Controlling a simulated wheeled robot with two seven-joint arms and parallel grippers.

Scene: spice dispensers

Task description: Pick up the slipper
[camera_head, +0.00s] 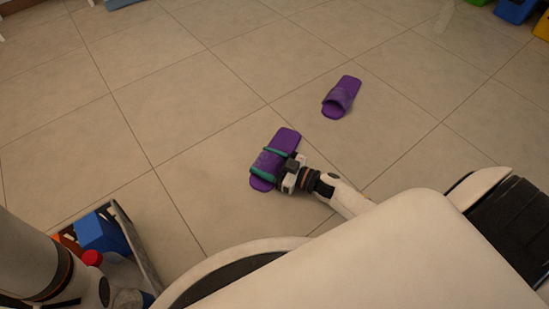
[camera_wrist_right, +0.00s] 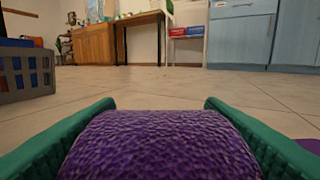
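A purple slipper (camera_head: 286,137) is in the middle of the head view, with my right gripper (camera_head: 268,163) at its strap. In the right wrist view, the textured purple strap (camera_wrist_right: 160,145) fills the space between the two green fingers, with no clear gap on either side, so the gripper looks shut on it. I cannot tell whether the slipper touches the floor. A second purple slipper (camera_head: 341,97) lies on the tiles, up and to the right. My left gripper is not in view.
A grey crate (camera_head: 138,247) with blue, red and orange things stands at the lower left. A grey basket (camera_wrist_right: 27,88) shows at left in the wrist view. Wooden furniture (camera_wrist_right: 93,45) and blue cabinets (camera_wrist_right: 240,37) stand far off. The tiled floor (camera_head: 150,60) between is clear.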

